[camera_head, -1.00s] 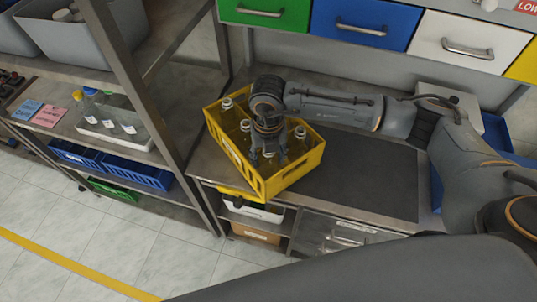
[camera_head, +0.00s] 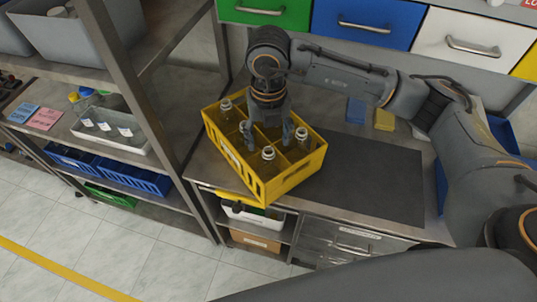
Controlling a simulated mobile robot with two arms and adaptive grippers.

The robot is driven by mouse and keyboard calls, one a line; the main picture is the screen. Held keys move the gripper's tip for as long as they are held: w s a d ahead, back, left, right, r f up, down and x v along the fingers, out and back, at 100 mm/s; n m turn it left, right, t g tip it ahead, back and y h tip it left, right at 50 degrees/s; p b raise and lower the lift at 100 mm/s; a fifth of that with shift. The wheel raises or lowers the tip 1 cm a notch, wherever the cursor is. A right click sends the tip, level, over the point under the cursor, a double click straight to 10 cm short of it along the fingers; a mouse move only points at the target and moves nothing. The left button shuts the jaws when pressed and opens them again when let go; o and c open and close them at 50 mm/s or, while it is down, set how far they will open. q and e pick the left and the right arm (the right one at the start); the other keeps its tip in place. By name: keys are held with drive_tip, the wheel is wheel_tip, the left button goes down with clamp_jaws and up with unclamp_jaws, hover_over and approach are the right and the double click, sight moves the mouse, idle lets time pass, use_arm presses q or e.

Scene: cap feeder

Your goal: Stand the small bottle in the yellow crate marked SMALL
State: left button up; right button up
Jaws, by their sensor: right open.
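The yellow crate (camera_head: 296,180) sits on the bench at an angle. It has dividers, and several clear bottles stand in it. One bottle (camera_head: 226,106) is in the back left corner, one (camera_head: 301,134) is at the right, and one (camera_head: 268,155) is near the front. A pale label shows on the crate's left wall, too small to read. My right gripper (camera_head: 268,136) points down over the crate, open, with its fingers apart above the front bottle and nothing held. It hides part of the crate's middle. My left gripper is not in view.
A dark mat (camera_head: 375,180) lies on the bench right of the crate. Small blue (camera_head: 355,111) and yellow (camera_head: 384,120) pieces lie behind it. A shelf rack at left holds a clear tray (camera_head: 112,130) and blue bins (camera_head: 133,178). Drawers line the back.

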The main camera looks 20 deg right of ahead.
drive_tip(key=shift+r+b, duration=0.3)
drive_tip(key=shift+r, duration=1.5)
